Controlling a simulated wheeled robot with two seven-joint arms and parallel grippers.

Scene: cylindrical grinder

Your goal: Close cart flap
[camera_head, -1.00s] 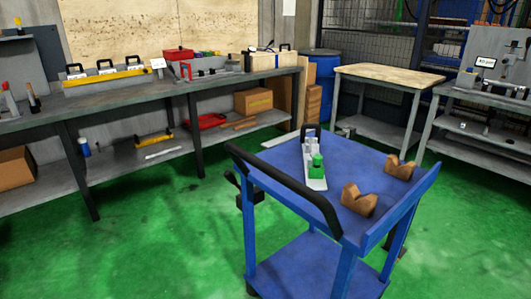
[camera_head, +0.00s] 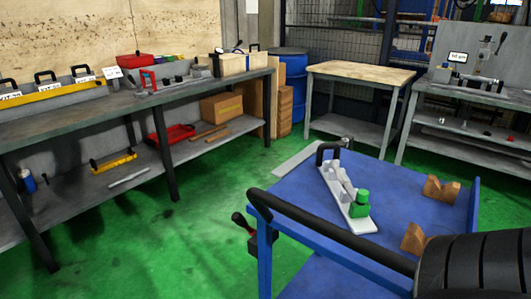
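The blue cart (camera_head: 292,195) stands at the lower right, with a black padded handle bar (camera_head: 322,230) along its near edge. A grey flat plate (camera_head: 298,159) sticks out level beside the cart's far left corner; it looks like the flap, in a raised position, but its joint to the cart is hard to make out. A black bracket with a red-tipped lever (camera_head: 240,219) sits at the cart's left side. Neither gripper shows. A black ribbed part, probably of my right arm, covers the cart's near right corner.
On the cart top lie a white fixture with a green block (camera_head: 359,205) and two brown V-shaped blocks (camera_head: 441,188). A long grey workbench (camera_head: 150,107) runs along the left. A wood-topped table (camera_head: 360,72) stands behind. Green floor (camera_head: 170,235) is free left of the cart.

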